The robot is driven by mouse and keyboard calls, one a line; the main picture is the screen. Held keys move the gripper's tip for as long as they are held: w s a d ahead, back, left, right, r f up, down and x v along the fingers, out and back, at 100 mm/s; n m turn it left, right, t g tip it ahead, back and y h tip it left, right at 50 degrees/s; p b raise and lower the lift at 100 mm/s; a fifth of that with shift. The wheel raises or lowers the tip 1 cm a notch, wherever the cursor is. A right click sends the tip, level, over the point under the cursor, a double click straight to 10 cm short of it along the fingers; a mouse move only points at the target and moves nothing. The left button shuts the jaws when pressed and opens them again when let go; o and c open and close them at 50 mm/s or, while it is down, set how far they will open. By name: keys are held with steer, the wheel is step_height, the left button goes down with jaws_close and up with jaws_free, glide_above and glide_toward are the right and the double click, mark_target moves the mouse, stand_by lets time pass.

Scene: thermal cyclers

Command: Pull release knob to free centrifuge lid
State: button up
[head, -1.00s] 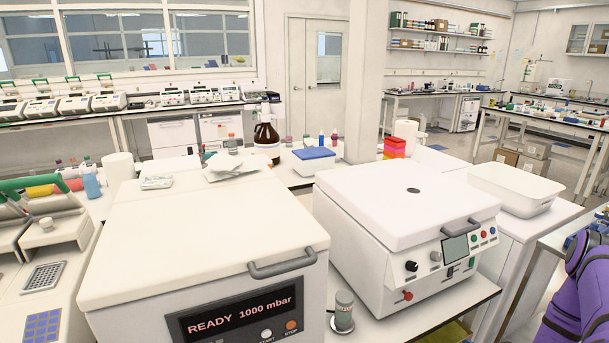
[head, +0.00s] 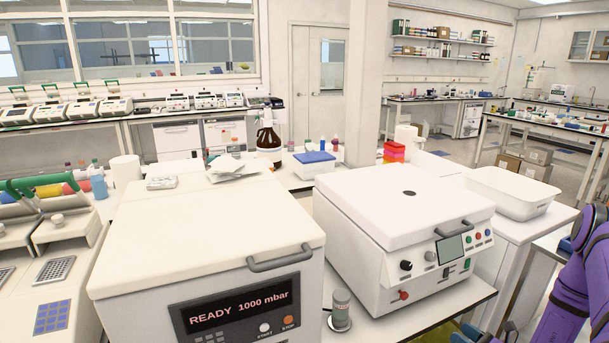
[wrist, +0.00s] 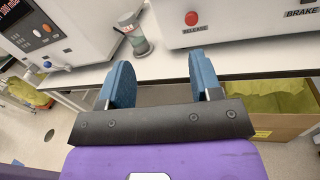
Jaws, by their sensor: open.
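The white centrifuge (head: 350,240) stands on the bench right of centre in the head view, its lid (head: 405,205) down. Its front panel has knobs, a dark screen and a red knob (head: 403,295) low on the left. In the wrist view this red knob (wrist: 191,18) sits above the label RELEASE. My gripper (wrist: 158,75) is open and empty in the wrist view, its two blue fingers wide apart. It is in front of the bench edge, below the knob and apart from it. In the head view only my purple arm shows at right; the fingers are hidden.
A larger white device (head: 210,250) reading READY 1000 mbar stands left of the centrifuge. A small grey-green capped container (head: 341,310) stands between them, also in the wrist view (wrist: 135,35). A cardboard box with yellow bags (wrist: 275,105) is under the bench. A white tub (head: 512,192) is at right.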

steer(key=w+a+r+n+g+y, duration=0.1)
steer(key=a+r+n+g+y, duration=0.2)
steer(key=r+n, duration=0.35)
steer(key=w+a+r+n+g+y, duration=0.2)
steer(key=a+r+n+g, duration=0.1)
steer(key=r, duration=0.7)
steer(key=s+a+r+n+g+h, duration=0.1)
steer(key=s+a+r+n+g, duration=0.3)
steer(key=r, duration=0.4)
steer(key=s+a+r+n+g, duration=0.1)
steer(key=a+r+n+g, duration=0.35)
steer(key=r, duration=0.35)
steer(key=s+a+r+n+t+h, duration=0.1)
steer(key=s+r+n+t+h, duration=0.1)
steer(key=s+r+n+h, duration=0.4)
steer(key=s+a+r+n+t+h, duration=0.2)
steer(key=s+r+n+h, duration=0.5)
steer(key=s+r, duration=0.7)
steer(key=s, duration=0.4)
steer(key=shift+a+n+h, duration=0.25)
steer(key=shift+n+h, duration=0.05)
